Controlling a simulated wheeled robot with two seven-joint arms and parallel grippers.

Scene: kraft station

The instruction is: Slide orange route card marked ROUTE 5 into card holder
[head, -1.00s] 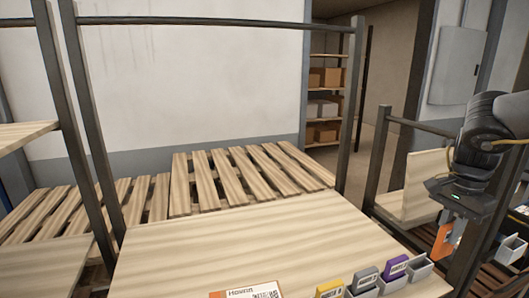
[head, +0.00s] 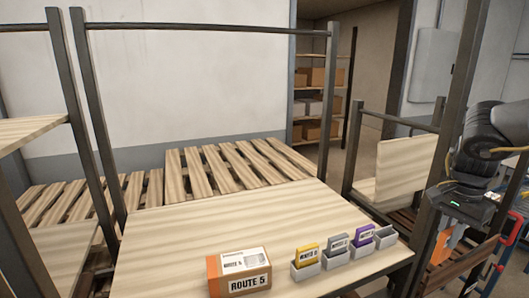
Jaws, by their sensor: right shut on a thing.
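My right gripper (head: 449,230) is at the right side of the head view, beyond the right edge of the table. It is shut on the orange route card (head: 440,247), which hangs below it; its marking is too small to read. The empty card holder (head: 386,238), a small light grey cup, stands at the right end of a row on the table, left of the gripper. The card and the holder are apart. My left gripper is not in view.
A box marked ROUTE 5 (head: 238,273) sits at the front of the wooden table (head: 200,225). Left of the empty holder, holders carry a yellow card (head: 307,254), a grey card (head: 338,244) and a purple card (head: 364,236). A dark post (head: 457,100) rises beside my right arm.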

